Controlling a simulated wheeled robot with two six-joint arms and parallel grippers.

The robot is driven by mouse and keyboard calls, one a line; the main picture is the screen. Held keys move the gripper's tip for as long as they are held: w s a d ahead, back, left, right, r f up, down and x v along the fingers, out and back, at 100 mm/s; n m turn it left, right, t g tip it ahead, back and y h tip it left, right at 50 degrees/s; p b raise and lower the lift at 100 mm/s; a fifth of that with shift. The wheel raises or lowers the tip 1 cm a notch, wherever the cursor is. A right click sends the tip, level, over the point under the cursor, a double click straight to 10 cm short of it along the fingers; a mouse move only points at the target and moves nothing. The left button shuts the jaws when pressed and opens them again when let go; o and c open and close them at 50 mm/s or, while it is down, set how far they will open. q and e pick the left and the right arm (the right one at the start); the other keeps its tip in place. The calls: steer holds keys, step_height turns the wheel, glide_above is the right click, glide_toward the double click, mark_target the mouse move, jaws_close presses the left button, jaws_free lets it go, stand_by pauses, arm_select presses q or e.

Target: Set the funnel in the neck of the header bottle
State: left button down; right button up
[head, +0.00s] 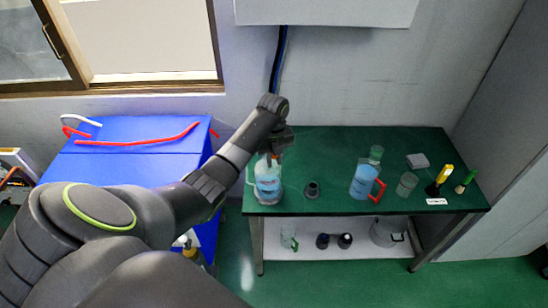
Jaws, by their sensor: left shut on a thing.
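The header bottle (268,187) stands upright at the left end of the green bench. It is clear with a blue label and a pale tube at its left side. My left gripper (270,155) is right over its neck, shut on what looks like the funnel, which the fingers and wrist mostly hide. I cannot tell whether the funnel touches the neck or sits in it. My right gripper is not in view.
A small dark grey piece (312,190) stands right of the bottle. Farther right are a blue-labelled vessel with a red handle (365,180), a clear beaker (406,184) and yellow and green-handled tools (443,178). The bench (330,150) is clear behind the dark piece.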

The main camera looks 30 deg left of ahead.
arm_select(q)
steer(key=shift+f+b, duration=1.1)
steer(key=shift+f, duration=0.9)
steer(key=c, duration=1.2)
jaws_free()
